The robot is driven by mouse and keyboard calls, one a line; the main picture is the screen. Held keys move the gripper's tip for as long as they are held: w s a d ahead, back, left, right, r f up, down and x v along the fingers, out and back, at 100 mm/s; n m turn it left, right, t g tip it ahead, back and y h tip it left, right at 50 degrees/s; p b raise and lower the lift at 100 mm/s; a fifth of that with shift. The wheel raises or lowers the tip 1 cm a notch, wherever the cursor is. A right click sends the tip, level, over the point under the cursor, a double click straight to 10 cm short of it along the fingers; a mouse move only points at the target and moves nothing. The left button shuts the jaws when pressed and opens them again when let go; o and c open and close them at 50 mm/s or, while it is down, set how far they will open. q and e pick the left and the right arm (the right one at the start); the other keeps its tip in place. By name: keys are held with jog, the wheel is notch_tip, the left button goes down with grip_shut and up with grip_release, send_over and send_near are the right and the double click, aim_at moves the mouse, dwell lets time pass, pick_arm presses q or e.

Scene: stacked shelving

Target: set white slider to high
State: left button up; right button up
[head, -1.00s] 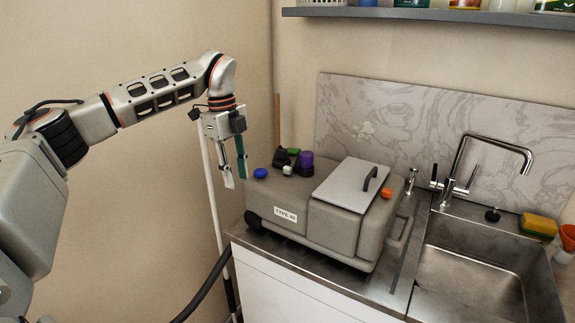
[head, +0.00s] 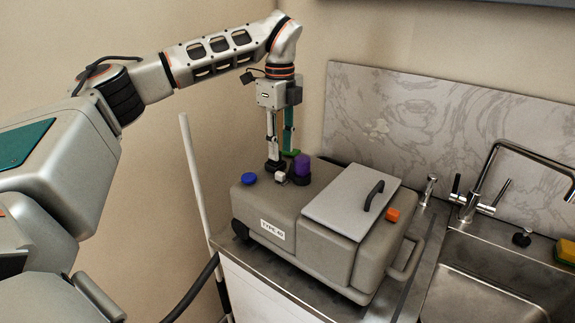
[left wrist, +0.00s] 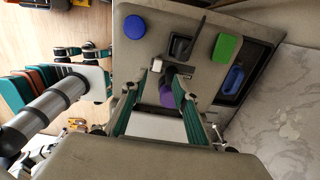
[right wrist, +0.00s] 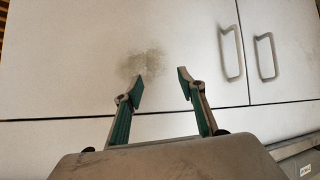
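The grey machine (head: 330,235) stands on the counter. Its white slider is a small white block (head: 281,177) on the top, near the purple knob (head: 302,166). In the left wrist view the white slider (left wrist: 157,65) shows just past the fingertips, roughly between their lines. My left gripper (head: 280,158) is open and points down over the back of the machine's top, close to the slider. I cannot tell whether a finger touches it. My right gripper (right wrist: 162,85) is open and empty, facing white cabinet doors; it is not in the head view.
A blue button (head: 249,179), a green part (left wrist: 224,48) and a black part (left wrist: 181,46) sit around the slider. A grey lid with a black handle (head: 374,195) and an orange knob (head: 392,215) lie right of it. The sink (head: 480,285) is farther right.

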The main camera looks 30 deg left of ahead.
aim_at(280, 173)
pick_arm(q)
jog(key=shift+s+f, duration=0.25)
jog(key=shift+f, duration=0.35)
jog(key=shift+s+f, duration=0.25)
jog(key=shift+f, duration=0.35)
jog(key=f, duration=0.3)
jog(key=shift+w+f, duration=0.25)
jog(key=shift+f, duration=0.05)
jog(key=shift+s+f, duration=0.1)
jog(key=shift+f, duration=0.45)
pick_arm(e)
jog(key=shift+s+d+f, duration=0.15)
jog(key=shift+s+d, duration=0.1)
jog(key=shift+s, duration=0.2)
pick_arm(q)
grip_shut()
pick_arm(e)
jog(key=shift+s+f, duration=0.1)
jog(key=shift+s, duration=0.05)
